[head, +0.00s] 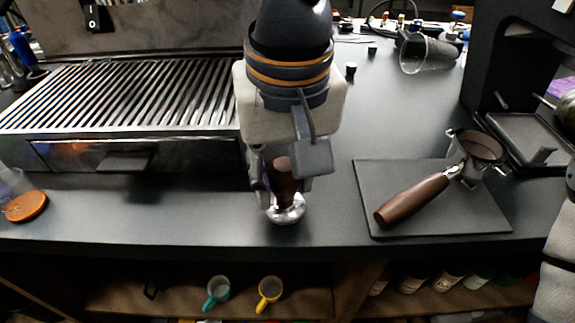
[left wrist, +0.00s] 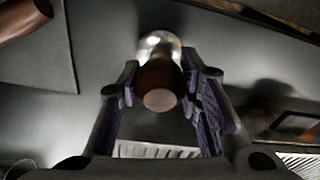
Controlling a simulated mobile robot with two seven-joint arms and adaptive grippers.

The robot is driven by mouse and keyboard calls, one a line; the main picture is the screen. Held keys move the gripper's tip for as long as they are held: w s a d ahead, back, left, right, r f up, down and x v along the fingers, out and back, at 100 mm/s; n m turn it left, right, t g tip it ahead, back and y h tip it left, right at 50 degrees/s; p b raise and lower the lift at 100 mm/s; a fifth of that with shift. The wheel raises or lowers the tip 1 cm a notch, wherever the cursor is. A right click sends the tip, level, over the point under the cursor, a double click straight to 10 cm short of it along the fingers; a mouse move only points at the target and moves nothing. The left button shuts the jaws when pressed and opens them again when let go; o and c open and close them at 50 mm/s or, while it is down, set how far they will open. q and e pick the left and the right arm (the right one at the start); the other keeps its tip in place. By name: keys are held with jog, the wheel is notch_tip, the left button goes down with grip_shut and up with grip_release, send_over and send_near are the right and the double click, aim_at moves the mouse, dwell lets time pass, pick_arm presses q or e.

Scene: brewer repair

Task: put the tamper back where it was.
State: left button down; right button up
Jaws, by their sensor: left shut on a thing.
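The tamper has a brown handle and a round metal base (head: 287,213). It is upright in the middle of the head view, near the counter's front edge. My left gripper (head: 277,184) comes down from above and is shut on the handle. I cannot tell whether the base touches the counter. In the left wrist view the tamper's brown handle (left wrist: 161,90) is between the two fingers of the gripper (left wrist: 165,92), with the shiny base beyond it. My right gripper is not in view.
A dark mat (head: 455,222) to the right holds a portafilter (head: 420,198) with a brown handle. A slatted machine top (head: 130,95) is at left, a black machine (head: 510,60) at right. A clear cup (head: 425,55) lies farther back. Mugs stand on the shelf below.

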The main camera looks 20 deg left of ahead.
aim_at(288, 177)
pick_arm(q)
jog(key=c, duration=1.2)
grip_release()
jog(key=shift+o, duration=0.2)
notch_tip(288, 177, up, 12)
jog(key=s, duration=0.1)
jog(key=shift+s+d, duration=0.2)
jog(key=shift+d, duration=0.2)
jog(key=shift+r, duration=0.1)
